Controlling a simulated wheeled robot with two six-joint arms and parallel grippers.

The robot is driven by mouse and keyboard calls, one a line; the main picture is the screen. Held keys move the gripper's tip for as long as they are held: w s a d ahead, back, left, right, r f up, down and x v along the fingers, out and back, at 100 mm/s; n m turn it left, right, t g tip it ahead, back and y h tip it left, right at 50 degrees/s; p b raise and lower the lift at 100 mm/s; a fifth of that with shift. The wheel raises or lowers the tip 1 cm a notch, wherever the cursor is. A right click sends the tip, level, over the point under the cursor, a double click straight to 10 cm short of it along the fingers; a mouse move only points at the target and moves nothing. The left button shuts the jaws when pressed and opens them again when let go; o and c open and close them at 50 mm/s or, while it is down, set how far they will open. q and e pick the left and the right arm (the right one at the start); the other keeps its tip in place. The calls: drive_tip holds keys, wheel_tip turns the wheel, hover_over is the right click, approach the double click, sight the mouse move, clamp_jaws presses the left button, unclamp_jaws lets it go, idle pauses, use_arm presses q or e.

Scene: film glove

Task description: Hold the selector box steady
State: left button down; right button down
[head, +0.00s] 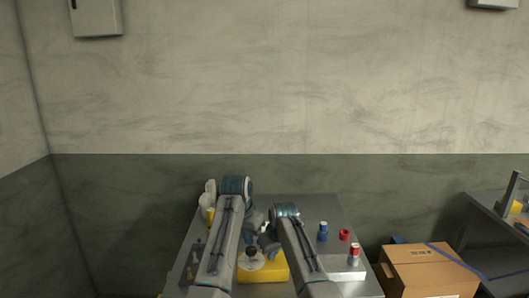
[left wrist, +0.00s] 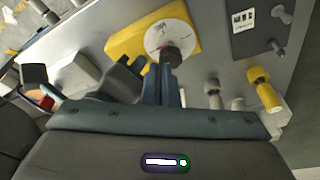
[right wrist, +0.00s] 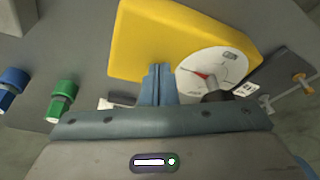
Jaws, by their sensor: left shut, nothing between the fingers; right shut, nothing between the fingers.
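The selector box is yellow with a white round dial and a dark knob; it sits on the grey table (head: 318,208), its yellow body (head: 275,268) low in the head view, partly hidden by my arms. The left wrist view shows the box (left wrist: 125,45) with its dial (left wrist: 158,36); my left gripper (left wrist: 163,70) is shut and empty, its tips close to the knob (left wrist: 172,54). The right wrist view shows the box (right wrist: 160,35) and the dial (right wrist: 222,68); my right gripper (right wrist: 156,70) is shut and empty, its tips at the box's edge. Contact cannot be told.
Blue (head: 323,232) and red (head: 344,235) capped items stand right of the box, with a red-topped one (head: 354,250) nearer. A dark labelled plate (left wrist: 255,25) and a yellow-topped item (left wrist: 262,88) lie beside it. A cardboard box (head: 430,275) stands right of the table.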

sight(251, 254)
use_arm(q)
drive_tip(key=shift+w+a+f, duration=0.25)
drive_tip(key=shift+a+f, duration=0.2)
drive_tip(key=shift+f, duration=0.55)
drive_tip(key=shift+w+a+f, duration=0.3)
drive_tip(key=shift+a+f, duration=0.1)
drive_tip(key=shift+f, duration=0.65)
drive_tip(key=shift+w+a+f, duration=0.25)
drive_tip(key=shift+a+f, duration=0.2)
drive_tip(key=shift+f, duration=0.55)
drive_tip(key=shift+w+d, duration=0.2)
drive_tip(key=shift+d, duration=0.1)
drive_tip(key=shift+s+d, duration=0.45)
drive_tip(key=shift+d, duration=0.15)
drive_tip(key=shift+s+d, duration=0.1)
drive_tip(key=shift+d, duration=0.1)
drive_tip(key=shift+d, duration=0.25)
